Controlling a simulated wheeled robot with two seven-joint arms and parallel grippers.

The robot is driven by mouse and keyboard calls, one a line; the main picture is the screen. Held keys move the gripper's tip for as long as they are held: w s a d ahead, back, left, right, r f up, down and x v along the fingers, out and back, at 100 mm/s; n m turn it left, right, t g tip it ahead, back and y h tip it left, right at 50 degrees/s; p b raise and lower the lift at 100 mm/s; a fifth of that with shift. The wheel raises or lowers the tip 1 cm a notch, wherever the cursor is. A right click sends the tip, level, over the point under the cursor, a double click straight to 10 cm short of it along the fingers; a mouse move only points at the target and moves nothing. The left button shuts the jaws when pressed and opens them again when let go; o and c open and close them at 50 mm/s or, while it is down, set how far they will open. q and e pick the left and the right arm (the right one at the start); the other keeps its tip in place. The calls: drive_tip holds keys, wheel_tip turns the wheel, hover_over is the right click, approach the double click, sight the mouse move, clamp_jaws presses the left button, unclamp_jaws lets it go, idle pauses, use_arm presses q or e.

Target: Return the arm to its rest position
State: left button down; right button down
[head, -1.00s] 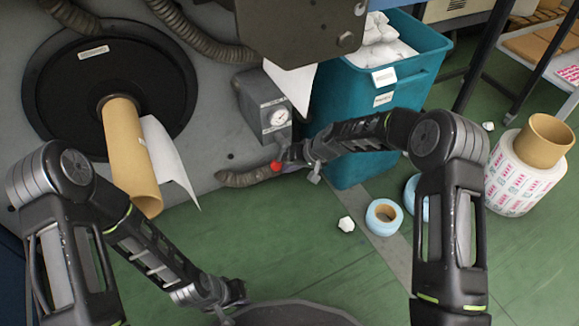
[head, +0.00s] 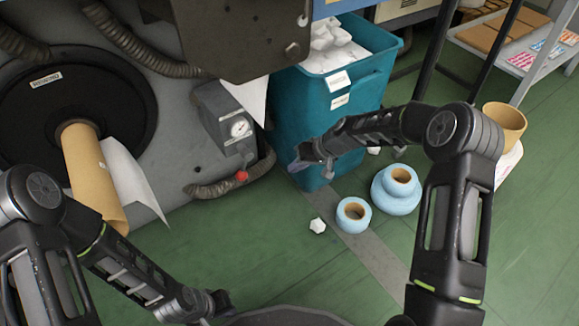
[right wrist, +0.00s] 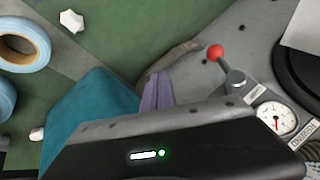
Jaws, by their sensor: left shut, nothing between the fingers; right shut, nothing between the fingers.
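My right arm reaches in from the right in the head view, and its gripper (head: 302,163) is shut and empty in front of the teal bin. Its closed fingers (right wrist: 157,92) also show in the right wrist view, apart from the red-knobbed lever. My left gripper (head: 222,303) is low at the bottom of the head view, shut, near the dark round edge of my own body. The red knob (head: 242,176) sits below the gauge box (head: 224,122), and it also shows in the right wrist view (right wrist: 215,52).
A teal bin (head: 345,115) full of white scraps stands behind my right gripper. A cardboard core (head: 92,175) with a white sheet sticks out of the machine at left. Blue rolls (head: 354,215) and crumpled white pieces (head: 318,226) lie on the green floor, which is clear in the middle.

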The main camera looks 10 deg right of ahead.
drive_tip(key=shift+w, duration=0.1)
idle(0.4)
